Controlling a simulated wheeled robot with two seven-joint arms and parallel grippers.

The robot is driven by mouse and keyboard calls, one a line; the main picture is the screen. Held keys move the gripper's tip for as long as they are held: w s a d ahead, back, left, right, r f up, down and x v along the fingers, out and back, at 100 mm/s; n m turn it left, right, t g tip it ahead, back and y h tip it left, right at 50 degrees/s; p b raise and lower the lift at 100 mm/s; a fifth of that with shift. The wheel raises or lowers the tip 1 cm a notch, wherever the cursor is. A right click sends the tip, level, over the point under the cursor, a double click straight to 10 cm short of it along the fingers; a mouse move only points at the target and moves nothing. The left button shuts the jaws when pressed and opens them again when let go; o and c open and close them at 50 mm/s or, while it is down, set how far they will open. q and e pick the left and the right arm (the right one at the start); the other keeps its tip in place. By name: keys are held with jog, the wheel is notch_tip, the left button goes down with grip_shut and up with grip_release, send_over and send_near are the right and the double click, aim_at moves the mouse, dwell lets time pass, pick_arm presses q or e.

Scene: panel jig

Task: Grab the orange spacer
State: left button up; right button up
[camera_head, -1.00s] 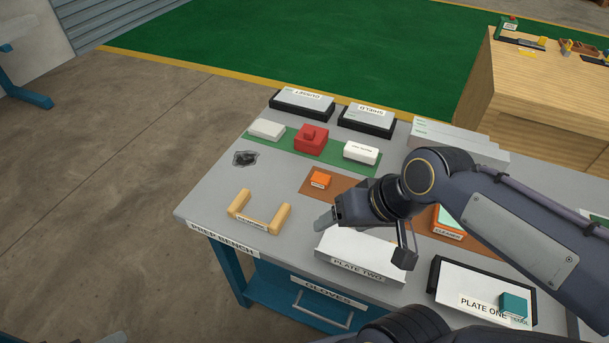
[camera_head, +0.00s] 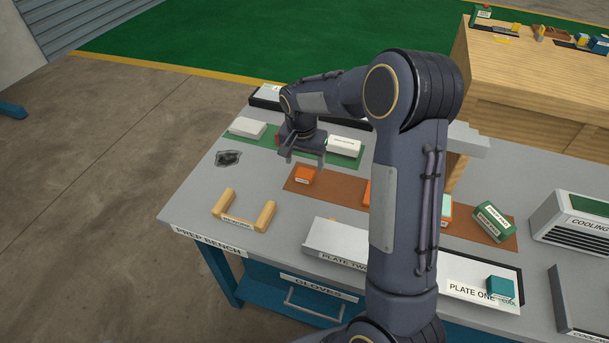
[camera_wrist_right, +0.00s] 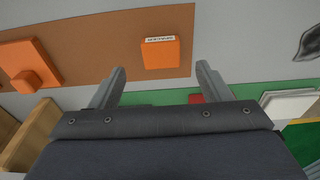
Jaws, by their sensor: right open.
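The orange spacer (camera_head: 305,176) is a small orange block with a white label, lying on the left end of the brown mat (camera_head: 330,192) on the bench. It also shows in the right wrist view (camera_wrist_right: 160,53), ahead of and roughly between the fingertips. My right gripper (camera_head: 304,162) is open and empty, above the bench just behind the spacer in the head view. In the right wrist view its two fingers (camera_wrist_right: 160,78) are spread apart and do not touch the spacer. My left gripper is not in view.
A white block (camera_head: 345,146) stands on the green mat right of the gripper, and another white block (camera_head: 247,128) lies left. Plate two (camera_head: 335,240) is at the front edge. My right arm hides the bench's middle.

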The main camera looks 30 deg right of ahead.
aim_at(305, 173)
jog(key=f, duration=0.4)
jog(key=shift+w+d+f, duration=0.2)
jog(key=shift+w+f, duration=0.05)
jog(key=shift+f, duration=0.15)
jog(key=c, duration=1.1)
jog(key=shift+r, duration=0.15)
